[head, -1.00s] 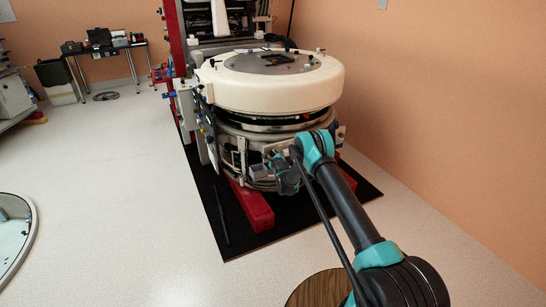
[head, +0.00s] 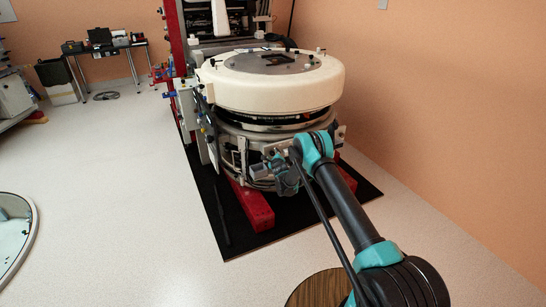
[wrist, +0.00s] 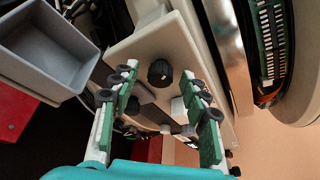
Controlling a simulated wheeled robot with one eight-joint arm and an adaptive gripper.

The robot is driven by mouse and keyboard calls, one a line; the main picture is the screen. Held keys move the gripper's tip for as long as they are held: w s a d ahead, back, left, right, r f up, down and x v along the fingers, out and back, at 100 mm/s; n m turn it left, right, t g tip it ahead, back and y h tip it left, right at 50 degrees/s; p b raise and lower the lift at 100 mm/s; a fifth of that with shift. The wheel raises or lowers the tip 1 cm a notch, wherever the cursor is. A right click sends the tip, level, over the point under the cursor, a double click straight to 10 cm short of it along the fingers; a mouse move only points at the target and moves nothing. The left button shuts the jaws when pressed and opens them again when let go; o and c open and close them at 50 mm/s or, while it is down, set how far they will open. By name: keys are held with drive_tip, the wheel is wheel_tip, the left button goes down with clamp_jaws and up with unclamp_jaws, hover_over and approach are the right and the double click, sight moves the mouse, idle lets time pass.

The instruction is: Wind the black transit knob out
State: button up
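A round black knob (wrist: 160,73) sits on a beige plate (wrist: 134,50) in the wrist view. My gripper (wrist: 160,80) is open, with one green-and-white finger at each side of the knob in the picture. Gaps show between the knob and both fingers. I cannot tell how far the fingertips are from the plate in depth. In the head view my gripper (head: 284,178) is at the lower front of the gantry (head: 247,150), below its cream ring cover (head: 275,94). The knob cannot be made out there.
A grey open bin (wrist: 43,50) is at the upper left of the wrist view. The curved metal rim (wrist: 226,55) and green circuit boards (wrist: 270,40) are close on the right. Red blocks (head: 252,207) support the gantry on a black mat (head: 238,240).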

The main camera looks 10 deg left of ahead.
drive_tip(key=v, duration=1.2)
drive_tip(key=shift+r, duration=0.1)
